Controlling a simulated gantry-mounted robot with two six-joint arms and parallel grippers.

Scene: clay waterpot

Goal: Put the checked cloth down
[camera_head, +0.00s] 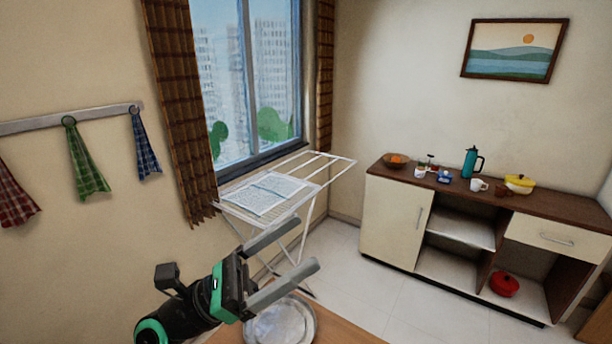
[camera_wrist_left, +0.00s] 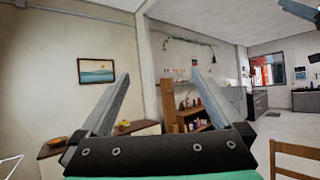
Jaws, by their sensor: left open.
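A white checked cloth (camera_head: 262,194) with thin dark lines lies spread over the white drying rack (camera_head: 335,170) under the window. My left gripper (camera_head: 307,244) is open and empty, in front of the rack and below the cloth in the picture, apart from it. In the left wrist view its two fingers (camera_wrist_left: 161,77) stand wide apart with nothing between them.
Red, green (camera_head: 86,170) and blue checked cloths hang on a wall rail (camera_head: 70,118) at left. A metal tray (camera_head: 280,323) sits on the wooden table (camera_head: 345,333) below my gripper. A sideboard (camera_head: 395,212) with a teal jug (camera_head: 470,162) stands right, with clear floor before it.

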